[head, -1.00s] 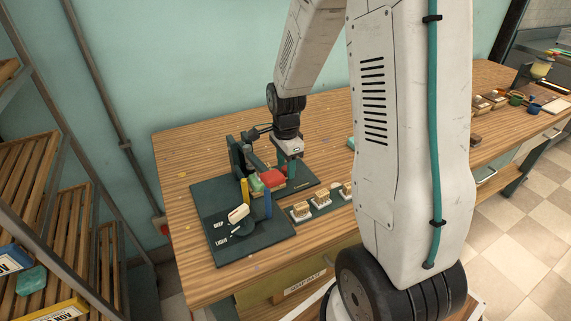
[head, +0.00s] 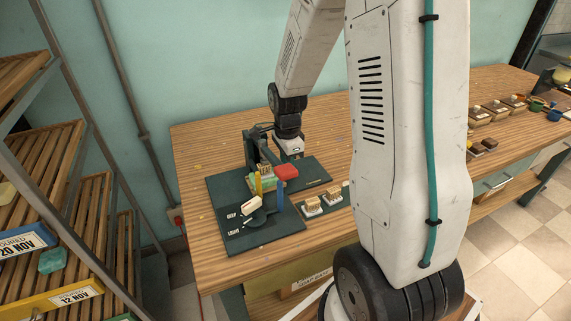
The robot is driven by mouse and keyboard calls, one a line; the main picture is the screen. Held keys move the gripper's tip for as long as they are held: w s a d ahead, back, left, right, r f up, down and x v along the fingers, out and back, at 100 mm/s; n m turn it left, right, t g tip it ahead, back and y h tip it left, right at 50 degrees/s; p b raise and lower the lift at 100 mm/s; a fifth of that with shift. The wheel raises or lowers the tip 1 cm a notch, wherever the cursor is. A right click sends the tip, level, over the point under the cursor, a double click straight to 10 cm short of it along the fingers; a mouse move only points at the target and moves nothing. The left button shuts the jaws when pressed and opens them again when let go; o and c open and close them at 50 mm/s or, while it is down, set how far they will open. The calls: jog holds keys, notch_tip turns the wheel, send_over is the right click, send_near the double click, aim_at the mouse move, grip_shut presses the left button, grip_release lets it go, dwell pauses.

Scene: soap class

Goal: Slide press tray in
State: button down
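The press stands on a dark green base board (head: 262,240) at the table's left end. It has a dark upright frame (head: 250,148), a yellow post (head: 258,184), a blue post (head: 280,200) and a white-handled lever (head: 251,202) beside two small labels. A green block with a pale patterned top (head: 264,181) sits between the posts; I cannot tell where the tray's edges are. A red block (head: 286,172) is just right of it. My gripper (head: 291,150) is behind and above the red block. Its fingertips are not clearly visible, so its opening and any contact are unclear.
Pale-topped blocks (head: 312,205) stand on small bases right of the press. My arm hides the table's middle. More blocks and cups (head: 497,110) are at the far right. A slatted rack (head: 40,170) with soap and date cards stands left.

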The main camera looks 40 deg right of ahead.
jog(key=c, duration=1.6)
grip_release()
jog(key=shift+a, duration=0.15)
jog(key=o, duration=0.4)
jog(key=shift+w+a, duration=0.1)
jog(key=shift+a, duration=0.1)
jog(key=shift+d, duration=0.1)
jog(key=shift+d+r, duration=0.1)
jog(key=shift+r, duration=0.15)
notch_tip(320, 180, up, 7)
jog(key=shift+r, duration=0.15)
